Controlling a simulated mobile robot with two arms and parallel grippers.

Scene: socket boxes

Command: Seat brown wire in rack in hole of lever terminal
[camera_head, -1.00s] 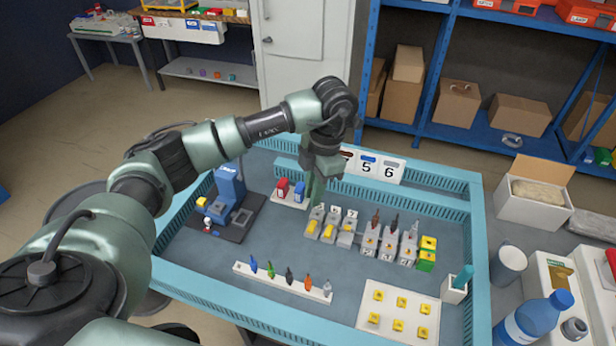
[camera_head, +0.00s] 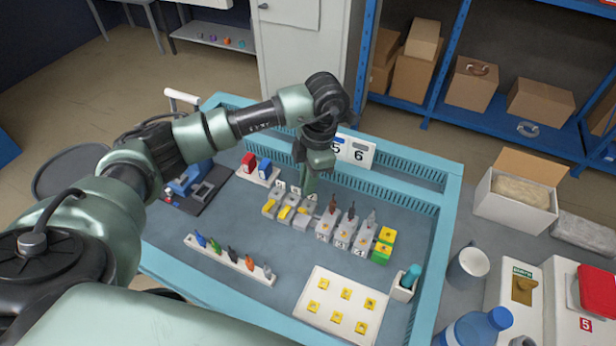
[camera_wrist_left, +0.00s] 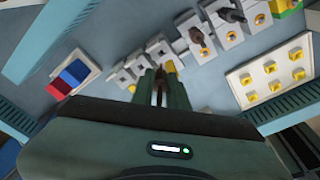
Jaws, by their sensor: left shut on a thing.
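My left gripper (camera_head: 309,188) is at the back of the table, pointing down over the row of grey lever terminals (camera_head: 287,212) with yellow parts. In the left wrist view the fingers (camera_wrist_left: 160,84) are closed on a thin dark brownish piece, the brown wire, mostly hidden between them. The fingertips overlap the terminals there; I cannot tell whether the wire is in a hole. The white rack (camera_head: 222,258) stands at the front left with blue, green, black, orange-brown and grey wires upright in it. My right gripper is not in view.
Numbered grey blocks (camera_head: 344,232) with dark tops stand right of the terminals, beside yellow-green blocks (camera_head: 383,245). A white board with yellow pieces (camera_head: 318,297) lies at front right. Red and blue blocks (camera_head: 258,168) stand at left. The table's middle is clear.

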